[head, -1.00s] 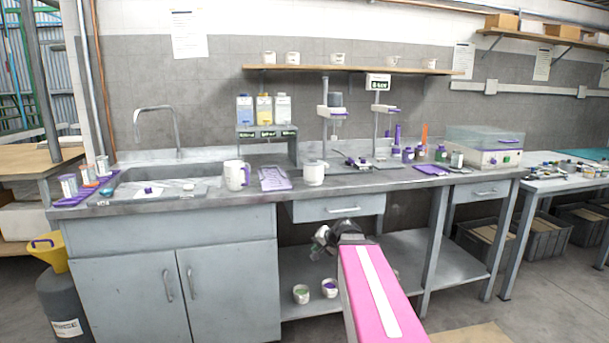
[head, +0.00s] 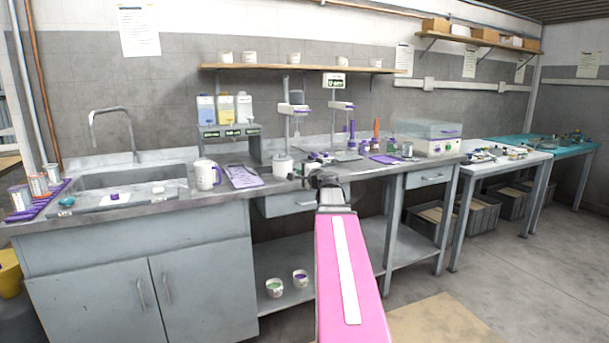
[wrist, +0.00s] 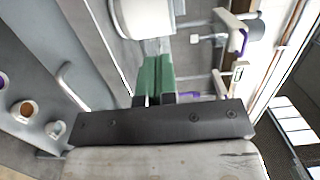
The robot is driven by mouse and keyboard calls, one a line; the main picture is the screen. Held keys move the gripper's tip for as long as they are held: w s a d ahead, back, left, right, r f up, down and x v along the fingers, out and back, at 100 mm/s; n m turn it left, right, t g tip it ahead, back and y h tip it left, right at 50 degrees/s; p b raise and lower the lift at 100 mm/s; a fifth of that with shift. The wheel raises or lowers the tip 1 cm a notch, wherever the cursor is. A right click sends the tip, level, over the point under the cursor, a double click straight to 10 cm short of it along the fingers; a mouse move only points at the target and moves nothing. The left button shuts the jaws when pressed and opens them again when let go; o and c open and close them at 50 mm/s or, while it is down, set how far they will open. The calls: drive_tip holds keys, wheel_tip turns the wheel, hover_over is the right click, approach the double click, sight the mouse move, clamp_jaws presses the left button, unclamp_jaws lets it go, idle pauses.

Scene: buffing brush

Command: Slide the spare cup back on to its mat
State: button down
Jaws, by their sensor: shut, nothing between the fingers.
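A white cup (head: 282,166) stands upright near the front of the grey counter, left of my gripper; I take it as the spare cup. A purple ridged mat (head: 243,176) lies just left of it, apart from the cup. I cannot tell for sure that this is the cup's mat. My gripper (head: 322,178) is at the counter's front edge, right of the cup. In the wrist view my green fingers (wrist: 155,70) are shut and empty, and a white cup (wrist: 145,18) shows beyond their tips. I cannot tell whether they touch.
A white jug (head: 206,173) stands left of the mat. A dispenser stand (head: 293,110) rises behind the cup. Another purple mat (head: 388,160) and small bottles lie to the right. A drawer (head: 300,202) sits below the counter edge.

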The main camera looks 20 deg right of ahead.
sight(287, 165)
drive_tip(key=w, duration=0.3)
drive_tip(key=w+a, duration=0.1)
drive_tip(key=w, duration=0.4)
drive_tip(key=shift+w+a, duration=0.25)
drive_tip(key=shift+w, duration=0.1)
drive_tip(key=w+a, duration=0.1)
drive_tip(key=w, duration=0.4)
drive_tip(key=w+a, duration=0.1)
drive_tip(key=w, duration=1)
drive_tip(key=shift+w+a, duration=0.1)
drive_tip(key=shift+a, duration=0.3)
drive_tip(key=shift+s, duration=0.2)
